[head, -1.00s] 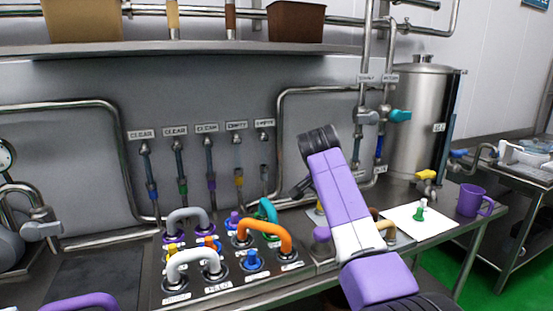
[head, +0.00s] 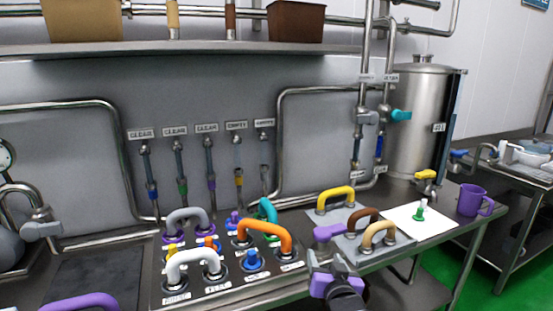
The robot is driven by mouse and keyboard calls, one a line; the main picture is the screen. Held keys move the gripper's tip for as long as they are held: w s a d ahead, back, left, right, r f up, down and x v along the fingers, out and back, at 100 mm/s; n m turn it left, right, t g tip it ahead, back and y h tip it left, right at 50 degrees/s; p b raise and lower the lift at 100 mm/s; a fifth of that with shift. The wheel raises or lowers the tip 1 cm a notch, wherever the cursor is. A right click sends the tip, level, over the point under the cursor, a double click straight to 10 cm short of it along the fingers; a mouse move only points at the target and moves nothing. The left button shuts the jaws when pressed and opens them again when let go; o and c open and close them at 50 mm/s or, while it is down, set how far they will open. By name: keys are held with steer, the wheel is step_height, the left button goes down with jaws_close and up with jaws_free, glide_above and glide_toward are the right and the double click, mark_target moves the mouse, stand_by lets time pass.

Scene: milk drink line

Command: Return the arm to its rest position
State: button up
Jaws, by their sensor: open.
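My arm (head: 345,292) is folded low at the bottom of the head view, right of centre, with purple and black parts showing. My gripper (head: 327,263) appears as small dark fingers pointing away from me at the front edge of the counter. It is open, and I see nothing held in it. Just beyond it is a grey plate (head: 352,248) bearing a purple piece (head: 327,232), a brown handle-shaped pipe (head: 361,219) and a tan one (head: 378,233). The gripper appears apart from these, but depth is hard to judge.
A panel of ports holds white (head: 194,256), grey (head: 188,215) and orange (head: 265,232) bent pipes. A yellow pipe (head: 336,196) lies behind the plate. A white sheet (head: 408,232) with a green piece (head: 420,211) and a purple mug (head: 472,200) are right. A steel tank (head: 415,125) stands behind.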

steer(key=s+d+f, duration=0.1)
steer(key=s+d, duration=0.1)
steer(key=s, duration=1.6)
steer(key=s+d+f+n, duration=0.1)
steer(key=s+d, duration=0.2)
steer(key=s, duration=1.6)
steer(key=s+d+f+n, duration=0.1)
steer(key=s+d, duration=0.1)
steer(key=s, duration=1.7)
steer(key=shift+d+g+h, duration=0.25)
steer(key=shift+g+h, duration=0.15)
